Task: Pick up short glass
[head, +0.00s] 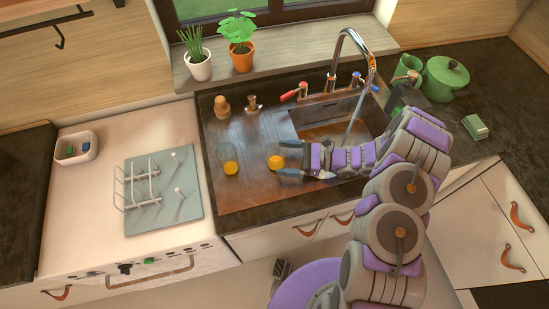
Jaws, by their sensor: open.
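Two clear glasses with yellow-orange in the bottom stand on the dark wooden counter left of the sink. The right glass (275,161) looks shorter, and the left glass (229,162) looks taller. My gripper (281,158) reaches in from the right with its fingers pointing left. It is open, one finger on the far side and one on the near side of the short glass. The glass is at the fingertips; I cannot tell whether they touch it.
The sink (327,122) with its tall faucet (345,42) lies behind my gripper. A wooden stopper-like item (222,107) and a small metal-topped item (253,104) stand behind the glasses. A wire rack (140,184) on a grey mat is left. The counter in front of the glasses is clear.

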